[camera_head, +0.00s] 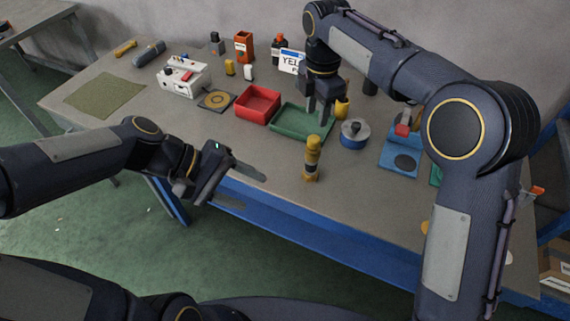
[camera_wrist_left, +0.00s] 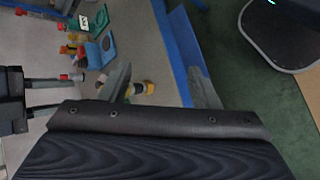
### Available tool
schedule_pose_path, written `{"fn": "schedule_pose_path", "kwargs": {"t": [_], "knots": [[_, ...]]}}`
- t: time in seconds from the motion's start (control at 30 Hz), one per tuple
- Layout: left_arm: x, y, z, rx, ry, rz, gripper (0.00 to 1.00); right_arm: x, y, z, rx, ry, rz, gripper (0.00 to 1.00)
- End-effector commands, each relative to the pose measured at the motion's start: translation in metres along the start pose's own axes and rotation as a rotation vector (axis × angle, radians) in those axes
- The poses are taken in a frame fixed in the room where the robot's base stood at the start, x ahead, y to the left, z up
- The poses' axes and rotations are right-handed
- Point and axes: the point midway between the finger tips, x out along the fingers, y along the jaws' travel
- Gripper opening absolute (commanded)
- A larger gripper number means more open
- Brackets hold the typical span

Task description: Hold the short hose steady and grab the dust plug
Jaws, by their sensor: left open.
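I cannot tell for sure which thing is the short hose or the dust plug. An upright yellow cylinder with dark bands (camera_head: 312,158) stands near the table's front edge; it also shows in the left wrist view (camera_wrist_left: 140,88). My left gripper (camera_head: 239,186) is open and empty at the front edge, left of this cylinder. Its two fingers show wide apart in the left wrist view (camera_wrist_left: 158,88). My right gripper (camera_head: 318,108) points down over the green tray (camera_head: 290,122), its fingers apart. A small red piece (camera_wrist_left: 73,77) shows by one right fingertip in the left wrist view.
A red bin (camera_head: 257,103) and a blue round tin (camera_head: 354,134) flank the green tray. A white box (camera_head: 183,78), a green mat (camera_head: 104,94) and a grey-blue cylinder (camera_head: 148,54) lie further left. A blue plate (camera_head: 401,159) lies at right. The front left of the table is clear.

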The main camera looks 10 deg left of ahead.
Motion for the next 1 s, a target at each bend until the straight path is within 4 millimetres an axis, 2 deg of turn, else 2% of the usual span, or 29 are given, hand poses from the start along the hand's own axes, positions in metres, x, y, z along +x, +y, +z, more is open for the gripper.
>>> {"fn": "schedule_pose_path", "kwargs": {"t": [0.2, 0.33, 0.5, 0.7, 0.83, 1.0], "knots": [[0.043, 0.025, -0.044, -0.321, -0.188, 0.163, 0.57, 0.000, 0.000, 0.000, 0.001, 0.000, 0.000, 0.36], [0.069, 0.033, -0.074, -0.518, -0.282, 0.266, 0.57, 0.000, 0.000, 0.000, 0.001, 0.000, 0.000, 0.36], [0.106, 0.035, -0.117, -0.779, -0.389, 0.404, 0.57, 0.000, 0.000, 0.000, 0.001, 0.000, 0.000, 0.36], [0.143, 0.025, -0.158, -1.027, -0.468, 0.537, 0.57, 0.000, 0.000, 0.000, 0.001, 0.000, 0.000, 0.36], [0.157, 0.020, -0.172, -1.117, -0.494, 0.587, 0.57, 0.000, 0.000, 0.000, 0.001, 0.000, 0.000, 0.36], [0.168, 0.021, -0.178, -1.158, -0.504, 0.609, 0.57, 0.000, 0.000, 0.000, 0.001, 0.000, 0.000, 0.36]]}}
